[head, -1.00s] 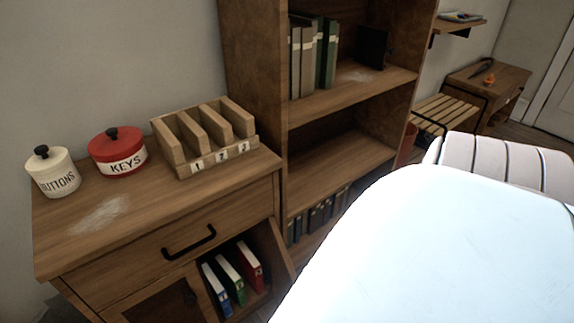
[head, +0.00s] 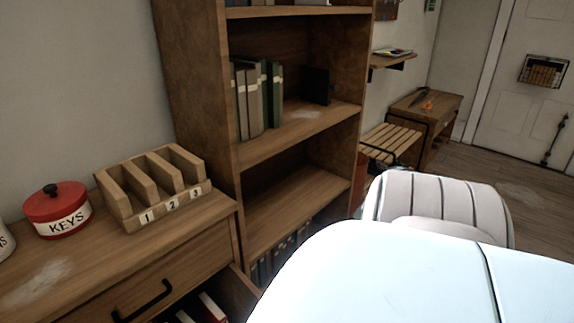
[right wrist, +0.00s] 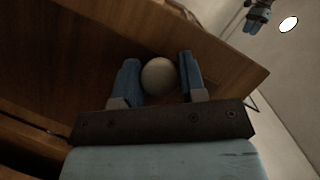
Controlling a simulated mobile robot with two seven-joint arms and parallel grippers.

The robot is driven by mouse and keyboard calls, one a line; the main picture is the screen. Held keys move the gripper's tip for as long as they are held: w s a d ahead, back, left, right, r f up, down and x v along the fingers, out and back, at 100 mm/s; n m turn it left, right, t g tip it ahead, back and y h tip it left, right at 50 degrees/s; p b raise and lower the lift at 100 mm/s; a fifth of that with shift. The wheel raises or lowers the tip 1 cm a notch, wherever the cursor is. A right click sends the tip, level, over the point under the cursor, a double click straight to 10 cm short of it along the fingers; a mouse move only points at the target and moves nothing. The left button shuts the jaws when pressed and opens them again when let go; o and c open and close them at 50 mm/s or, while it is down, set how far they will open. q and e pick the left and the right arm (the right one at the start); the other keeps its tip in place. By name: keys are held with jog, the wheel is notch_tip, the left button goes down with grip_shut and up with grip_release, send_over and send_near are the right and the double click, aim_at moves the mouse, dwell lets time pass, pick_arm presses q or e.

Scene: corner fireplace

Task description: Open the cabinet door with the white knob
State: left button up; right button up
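In the right wrist view a round whitish knob (right wrist: 159,77) sits on a brown wooden door panel (right wrist: 75,45). My right gripper (right wrist: 160,80) has a blue finger on each side of the knob, with no clear gap. In the head view the wooden cabinet (head: 185,255) is at lower left, with a black-handled drawer (head: 143,301) above a compartment of binders. A wooden panel (head: 239,292) stands out at its right side and looks like an open door; no knob shows there. A small blue and black thing (right wrist: 259,14) at upper right looks like my left gripper; its opening is unclear.
A red KEYS canister (head: 58,211) and a numbered wooden sorter (head: 128,205) stand on the cabinet. A tall bookcase (head: 193,90) adjoins it. A slatted bench (head: 390,140) and small table (head: 425,102) lie beyond. Open floor (head: 500,185) shows at right.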

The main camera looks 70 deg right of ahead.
jog(key=o, duration=0.4)
jog(key=shift+c, duration=0.2)
pick_arm(q)
jog(key=shift+a+r+y+p, duration=0.1)
jog(key=shift+a+y+p, duration=0.25)
jog(key=shift+p, duration=0.3)
pick_arm(e)
jog(key=v, duration=1.3)
jog(key=shift+d, duration=0.4)
pick_arm(q)
jog(key=shift+w+d+r, duration=0.1)
jog(key=shift+d+r, duration=0.1)
pick_arm(e)
jog(key=shift+r, duration=0.1)
pick_arm(q)
jog(key=shift+f, duration=0.1)
